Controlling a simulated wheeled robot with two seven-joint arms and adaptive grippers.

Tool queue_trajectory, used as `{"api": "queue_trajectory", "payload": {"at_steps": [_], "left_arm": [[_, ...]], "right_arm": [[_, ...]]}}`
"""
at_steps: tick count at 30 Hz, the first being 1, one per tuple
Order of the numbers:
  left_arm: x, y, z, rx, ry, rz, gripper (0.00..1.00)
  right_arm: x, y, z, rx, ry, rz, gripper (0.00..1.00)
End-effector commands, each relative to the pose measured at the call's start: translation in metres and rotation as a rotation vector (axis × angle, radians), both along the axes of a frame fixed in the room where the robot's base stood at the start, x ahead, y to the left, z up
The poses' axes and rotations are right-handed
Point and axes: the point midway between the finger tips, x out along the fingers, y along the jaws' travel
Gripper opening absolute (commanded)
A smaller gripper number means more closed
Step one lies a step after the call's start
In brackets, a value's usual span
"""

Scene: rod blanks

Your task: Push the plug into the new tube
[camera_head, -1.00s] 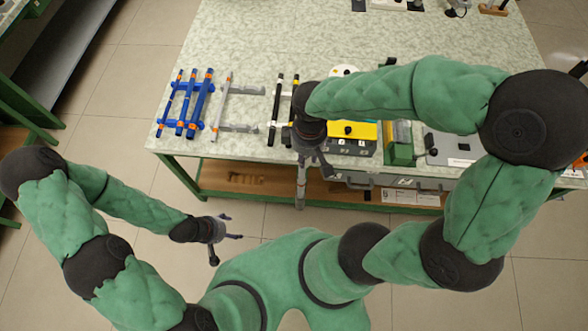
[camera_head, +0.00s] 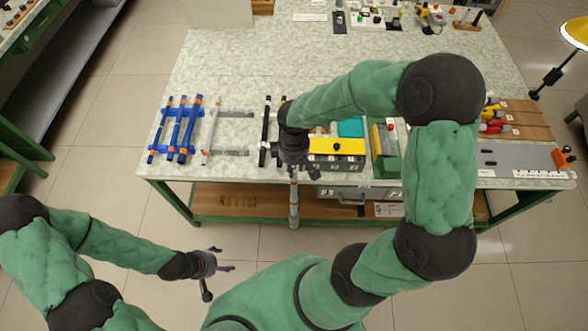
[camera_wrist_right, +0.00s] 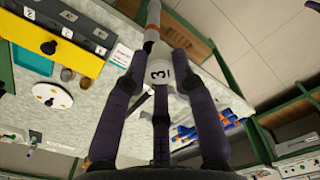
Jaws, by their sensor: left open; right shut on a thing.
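My right gripper (camera_head: 293,168) is shut on a grey tube (camera_head: 294,205) at the table's front edge. The tube points down and out past the edge in the head view. My left gripper (camera_head: 215,268) is open and empty, off the table at lower left, apart from the tube. Another grey tube with orange bands (camera_head: 212,130) lies on a grey rack. I cannot tell a separate plug.
Blue tubes with orange ends (camera_head: 183,130) lie on a blue rack at the table's left. A yellow-topped box with numbered drawers (camera_head: 338,147) and a green block (camera_head: 386,165) stand right of the right gripper. The table's back middle (camera_head: 250,60) is clear.

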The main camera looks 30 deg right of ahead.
Motion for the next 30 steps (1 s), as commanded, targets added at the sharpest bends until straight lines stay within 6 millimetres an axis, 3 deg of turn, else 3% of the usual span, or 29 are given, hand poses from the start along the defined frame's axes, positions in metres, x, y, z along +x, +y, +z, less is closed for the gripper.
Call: {"api": "queue_trajectory", "payload": {"at_steps": [3, 11, 18, 30], "left_arm": [[0.000, 0.000, -0.002, 0.000, 0.000, 0.000, 0.70], [0.000, 0.000, -0.004, 0.000, 0.000, 0.000, 0.70], [0.000, 0.000, -0.010, 0.000, 0.000, 0.000, 0.70], [0.000, 0.000, -0.014, 0.000, 0.000, 0.000, 0.70]], "right_arm": [[0.009, -0.006, -0.014, 0.000, 0.003, -0.001, 0.08], [0.018, -0.011, -0.026, 0.000, 0.000, 0.000, 0.08], [0.020, -0.012, -0.057, 0.000, 0.001, 0.000, 0.08], [0.020, -0.012, -0.062, 0.001, -0.001, 0.000, 0.08]]}}
